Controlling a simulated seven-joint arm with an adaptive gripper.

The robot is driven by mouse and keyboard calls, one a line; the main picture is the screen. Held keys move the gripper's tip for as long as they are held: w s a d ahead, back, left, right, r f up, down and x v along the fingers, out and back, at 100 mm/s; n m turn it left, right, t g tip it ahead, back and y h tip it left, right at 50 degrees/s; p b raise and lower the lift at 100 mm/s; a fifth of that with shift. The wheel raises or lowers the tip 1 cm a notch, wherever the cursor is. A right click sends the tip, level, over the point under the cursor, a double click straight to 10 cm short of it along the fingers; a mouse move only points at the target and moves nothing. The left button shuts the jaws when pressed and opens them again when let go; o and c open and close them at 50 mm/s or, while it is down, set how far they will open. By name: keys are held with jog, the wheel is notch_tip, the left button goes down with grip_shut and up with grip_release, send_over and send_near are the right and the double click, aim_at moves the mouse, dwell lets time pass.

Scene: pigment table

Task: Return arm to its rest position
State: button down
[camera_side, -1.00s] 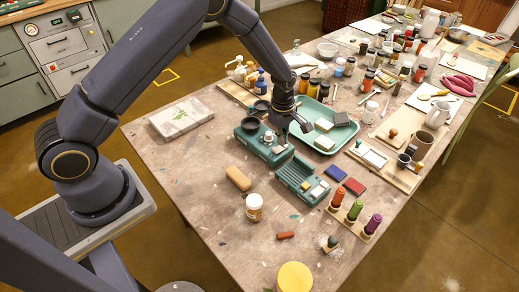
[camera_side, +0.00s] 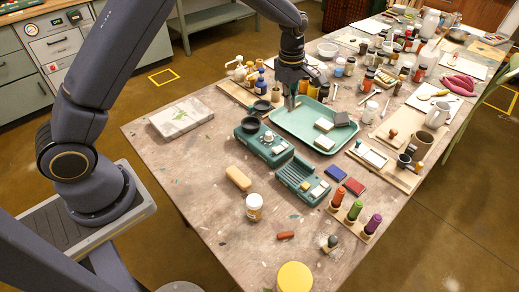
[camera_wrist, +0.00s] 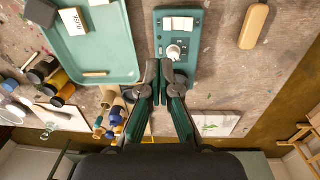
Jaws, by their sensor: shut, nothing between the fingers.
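My gripper (camera_side: 291,104) hangs in the air above the left end of the green tray (camera_side: 302,122), fingers pointing down, shut and empty. In the wrist view, my gripper (camera_wrist: 160,75) shows its two fingertips together in front of the teal box (camera_wrist: 178,60) with a white knob. The teal box (camera_side: 257,141) stands on the table just in front of the tray in the side view. My arm is bent high over the table's far left part.
Bottles (camera_side: 260,81) and many jars crowd the back. A flat painted board (camera_side: 181,117) lies at the left. The air around my gripper looks clear.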

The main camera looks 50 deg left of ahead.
jog(key=s+a+r+t, duration=0.1)
jog(key=s+r+t, duration=0.1)
jog(key=r, duration=0.7)
jog(key=s+a+r+t, duration=0.1)
jog(key=s+r, duration=0.1)
jog(key=r, duration=0.7)
jog(key=s+r+m+t, duration=0.2)
jog(key=s+r+m, duration=0.4)
jog(key=s, duration=0.6)
jog(key=s+f+m, duration=0.3)
jog(key=s+m, duration=0.3)
jog(key=s, duration=0.1)
jog(key=s+f+m, duration=0.3)
jog(key=s+m, duration=0.3)
jog(key=s, duration=0.1)
jog(key=shift+s+a, duration=0.2)
jog(key=shift+a, duration=0.1)
jog(key=shift+w, duration=0.1)
